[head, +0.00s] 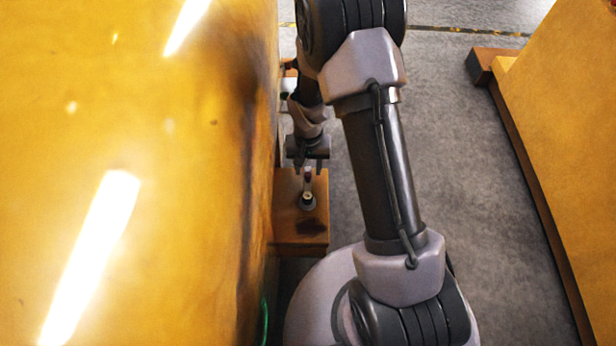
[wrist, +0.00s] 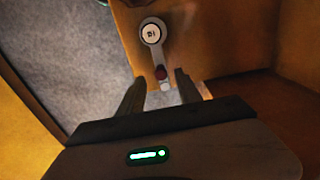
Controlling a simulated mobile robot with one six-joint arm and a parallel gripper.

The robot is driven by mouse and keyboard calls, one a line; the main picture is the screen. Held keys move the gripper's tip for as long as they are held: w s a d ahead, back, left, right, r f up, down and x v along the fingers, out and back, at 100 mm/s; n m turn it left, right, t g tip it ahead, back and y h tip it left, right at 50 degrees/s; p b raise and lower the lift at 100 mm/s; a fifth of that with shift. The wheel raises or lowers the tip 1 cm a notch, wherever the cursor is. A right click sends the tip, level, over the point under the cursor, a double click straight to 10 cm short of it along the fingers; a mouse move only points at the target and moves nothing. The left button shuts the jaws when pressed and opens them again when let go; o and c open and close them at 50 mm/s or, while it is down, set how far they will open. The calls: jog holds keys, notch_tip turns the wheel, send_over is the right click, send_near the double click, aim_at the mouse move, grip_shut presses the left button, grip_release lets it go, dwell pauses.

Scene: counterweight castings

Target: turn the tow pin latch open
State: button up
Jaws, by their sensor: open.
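The tow pin latch (wrist: 153,36) shows in the wrist view as a grey lever with a round light-coloured hub and a dark red knob (wrist: 161,72) at its lower end. It sits on an orange-brown block. In the head view the latch (head: 308,198) is small, on top of that block, with its lever pointing up the picture towards my gripper. My gripper (wrist: 158,88) is open. Its two dark fingers lie either side of the lever's knob end in the wrist view, apart from it. In the head view my gripper (head: 306,168) is over the block's far part; contact cannot be told.
A large yellow casting (head: 130,170) fills the left of the head view, close beside my gripper. Another yellow casting (head: 570,130) stands at the right. Grey floor (head: 460,150) lies free between them. A dark stain (head: 312,227) marks the block's near part.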

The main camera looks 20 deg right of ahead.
aim_at(308, 175)
notch_tip(308, 175, down, 5)
jog(key=shift+w+r+b, duration=0.1)
jog(key=shift+r+b, duration=0.1)
jog(key=shift+b, duration=0.3)
grip_shut()
dwell(1.1)
